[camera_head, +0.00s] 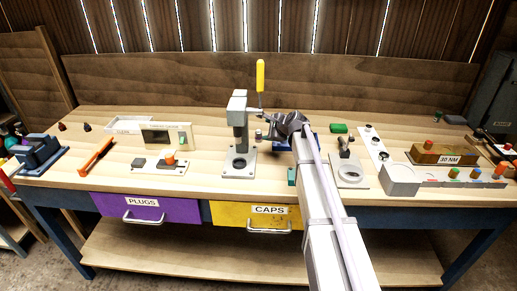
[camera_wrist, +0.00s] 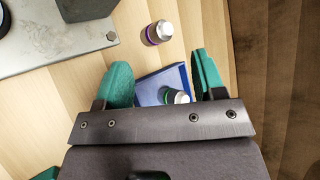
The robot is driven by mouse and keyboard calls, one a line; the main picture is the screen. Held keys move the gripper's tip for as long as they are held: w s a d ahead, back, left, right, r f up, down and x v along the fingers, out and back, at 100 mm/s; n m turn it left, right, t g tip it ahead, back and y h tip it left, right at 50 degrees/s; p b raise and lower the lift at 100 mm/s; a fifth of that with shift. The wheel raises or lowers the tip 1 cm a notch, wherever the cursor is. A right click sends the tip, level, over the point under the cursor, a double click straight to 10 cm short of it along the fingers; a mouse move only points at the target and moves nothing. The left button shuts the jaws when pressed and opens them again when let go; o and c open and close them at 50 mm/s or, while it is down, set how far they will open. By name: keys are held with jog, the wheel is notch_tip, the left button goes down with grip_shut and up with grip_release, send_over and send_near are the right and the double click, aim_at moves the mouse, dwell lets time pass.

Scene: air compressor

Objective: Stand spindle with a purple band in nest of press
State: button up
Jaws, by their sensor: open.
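The press (camera_head: 238,128) stands mid-bench with a yellow-handled lever. Its base plate (camera_head: 239,170) has a round nest (camera_head: 239,163) at the front, which looks empty. The spindle with a purple band (camera_wrist: 158,33), a silver cylinder, is on the wood beside the press plate in the wrist view. A small grey piece beside the press in the head view (camera_head: 258,135) appears to be it. My gripper (camera_wrist: 160,78) is open with green fingertips. It is just short of the purple-banded spindle, with nothing held. In the head view my gripper (camera_head: 274,128) is right of the press.
A blue tray (camera_wrist: 147,88) holding a spindle with a green band (camera_wrist: 178,96) shows between my fingers.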

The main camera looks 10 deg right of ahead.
aim_at(260, 132)
jog(key=m, duration=0.1)
jog(key=f+m+b, duration=0.1)
jog(key=m, duration=0.1)
jog(key=s+m+t, duration=0.1)
jog(key=m, duration=0.1)
jog(key=shift+d+f, duration=0.3)
jog(key=shift+f, duration=0.05)
jog(key=m, duration=0.1)
jog(key=m+b, duration=0.1)
jog(key=m, duration=0.1)
jog(key=shift+s+d+t, duration=0.25)
jog(key=shift+t, duration=0.15)
jog(key=m, duration=0.1)
jog(key=m+b, duration=0.1)
jog(key=m, duration=0.1)
jog(key=shift+s+d, duration=0.15)
jog(key=shift+d, duration=0.05)
jog(key=shift+r+m+t, duration=0.2)
jog(key=shift+m+t, duration=0.1)
jog(key=shift+m, duration=0.2)
jog(key=b+x, duration=0.4)
jog(key=x, duration=0.7)
jog(key=shift+f, duration=0.15)
jog(key=shift+s, duration=0.15)
grip_shut()
